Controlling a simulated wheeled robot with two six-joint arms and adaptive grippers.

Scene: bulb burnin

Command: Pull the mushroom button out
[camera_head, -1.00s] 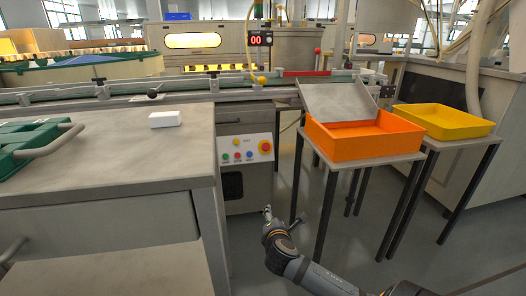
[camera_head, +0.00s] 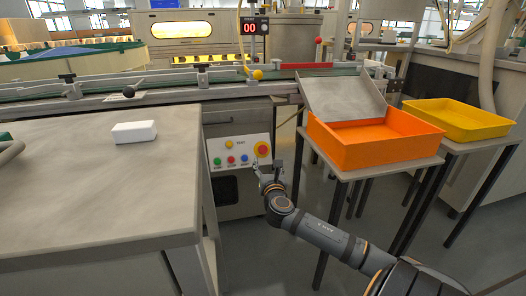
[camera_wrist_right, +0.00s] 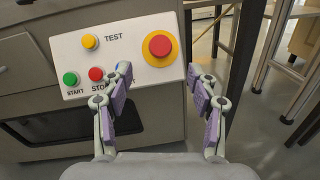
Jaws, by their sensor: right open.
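The red mushroom button (camera_head: 262,149) sits on a yellow round plate at the right end of the white control panel (camera_head: 228,146). In the right wrist view the button (camera_wrist_right: 160,46) is seen face on, above and between my fingers. My right gripper (camera_head: 267,168) is just below and in front of the panel, apart from the button. In the right wrist view its jaws (camera_wrist_right: 162,88) are spread wide with nothing between them. My left gripper is not in view.
The panel also holds a yellow TEST button (camera_wrist_right: 90,42), a green START button (camera_wrist_right: 70,79) and a red STOP button (camera_wrist_right: 96,74). An orange bin (camera_head: 372,140) on a stand is right of my arm. The grey bench (camera_head: 110,180) is on the left.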

